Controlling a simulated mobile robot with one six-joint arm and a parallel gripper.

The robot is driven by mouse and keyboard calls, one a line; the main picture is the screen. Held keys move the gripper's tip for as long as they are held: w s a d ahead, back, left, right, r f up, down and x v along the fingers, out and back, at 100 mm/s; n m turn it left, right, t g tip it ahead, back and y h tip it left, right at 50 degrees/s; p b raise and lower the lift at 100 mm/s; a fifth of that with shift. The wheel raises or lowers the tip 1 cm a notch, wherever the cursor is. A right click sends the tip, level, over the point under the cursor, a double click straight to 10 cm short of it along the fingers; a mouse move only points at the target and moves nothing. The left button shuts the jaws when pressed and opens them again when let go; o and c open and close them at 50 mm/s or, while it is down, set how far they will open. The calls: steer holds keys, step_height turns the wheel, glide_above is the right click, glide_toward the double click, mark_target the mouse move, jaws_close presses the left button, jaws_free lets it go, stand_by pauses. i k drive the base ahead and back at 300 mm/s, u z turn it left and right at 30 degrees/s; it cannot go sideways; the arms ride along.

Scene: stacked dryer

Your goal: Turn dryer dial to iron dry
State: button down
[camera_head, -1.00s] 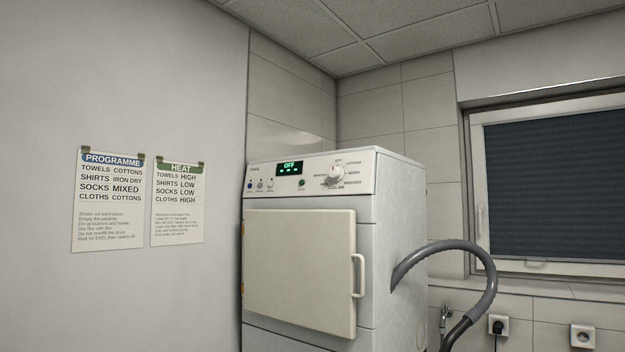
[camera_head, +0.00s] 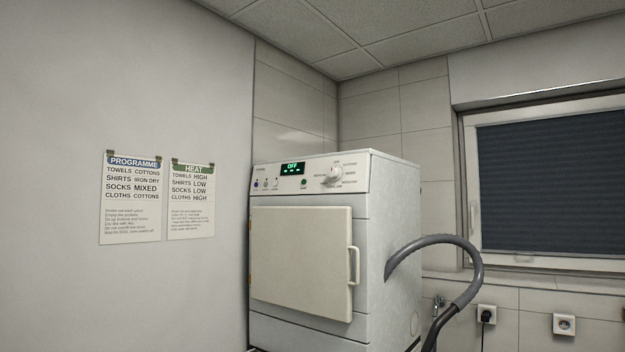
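The white dryer (camera_head: 388,225) stands right of centre, its door shut. Its round white dial (camera_head: 334,174) sits on the right of the top control panel, with small labels around it too fine to read surely. The green display (camera_head: 293,168) reads OFF. Small buttons (camera_head: 265,184) are at the panel's left, and a single green one (camera_head: 304,184) is below the display. My gripper is not in view.
A PROGRAMME sheet (camera_head: 132,215) and a HEAT sheet (camera_head: 191,212) hang on the left wall; the first lists SHIRTS IRON DRY. A grey hose (camera_head: 468,262) curves out at the dryer's right. A door handle (camera_head: 353,265) juts from the dryer's front.

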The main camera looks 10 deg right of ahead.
mark_target(335, 173)
steer(key=u, duration=0.15)
steer(key=i, duration=0.95)
steer(key=z, duration=0.05)
